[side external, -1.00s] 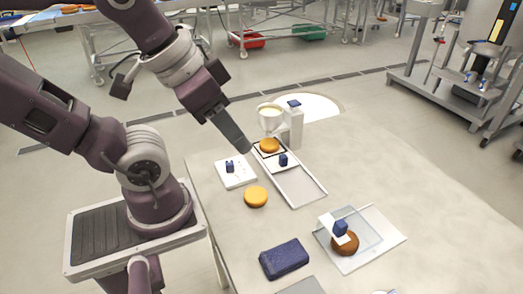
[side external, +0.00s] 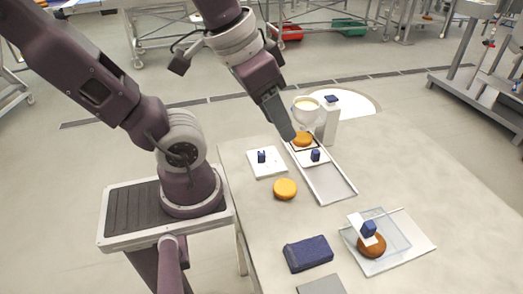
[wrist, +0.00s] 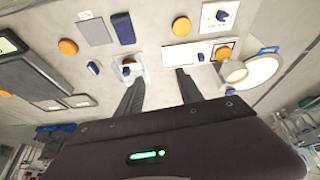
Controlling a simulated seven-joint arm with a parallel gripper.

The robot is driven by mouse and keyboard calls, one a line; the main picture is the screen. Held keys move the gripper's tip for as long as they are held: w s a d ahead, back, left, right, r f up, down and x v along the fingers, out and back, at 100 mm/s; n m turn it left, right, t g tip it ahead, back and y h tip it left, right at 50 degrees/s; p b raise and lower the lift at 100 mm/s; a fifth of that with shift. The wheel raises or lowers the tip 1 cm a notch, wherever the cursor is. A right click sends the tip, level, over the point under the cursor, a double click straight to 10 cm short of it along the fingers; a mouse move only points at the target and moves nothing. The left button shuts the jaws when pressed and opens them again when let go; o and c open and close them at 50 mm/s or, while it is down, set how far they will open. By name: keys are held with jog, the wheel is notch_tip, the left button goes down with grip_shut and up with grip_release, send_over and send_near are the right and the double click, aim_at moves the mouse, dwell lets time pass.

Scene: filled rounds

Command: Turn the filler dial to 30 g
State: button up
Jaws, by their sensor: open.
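A white plate with a small dark blue knob (side external: 262,157) lies on the table at the left edge, looking like the dial; the plate also shows in the wrist view (wrist: 207,22). The filler, a white post with a cream-filled cup (side external: 306,108) and a blue top (side external: 332,98), stands at the far end of a rail. A second blue knob (side external: 315,155) is on a white piece across the rail. My gripper (wrist: 158,92) is open and empty, above the table near the rail. In the side view its tip nears the brown round.
An orange round (side external: 285,189) lies left of the rail (side external: 332,186). A dark blue block (side external: 309,254) lies nearer the front. A clear tray (side external: 410,245) at the right holds another brown round (side external: 371,245) under a white piece with a blue knob.

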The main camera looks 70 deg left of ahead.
jog(key=w+a+f+n+g, duration=0.3)
jog(key=w+a+n, duration=0.2)
jog(key=w+a, duration=0.15)
jog(key=n+g+h, duration=0.3)
jog(key=n+h, duration=0.1)
jog(key=n, duration=0.5)
send_near(261, 152)
jog(key=f, duration=0.2)
jog(key=x, duration=0.6)
jog(key=shift+d+f, duration=0.1)
jog(key=shift+d, duration=0.3)
jog(key=shift+d+f, duration=0.1)
jog(key=shift+f, duration=0.25)
jog(key=shift+c, duration=0.2)
grip_shut()
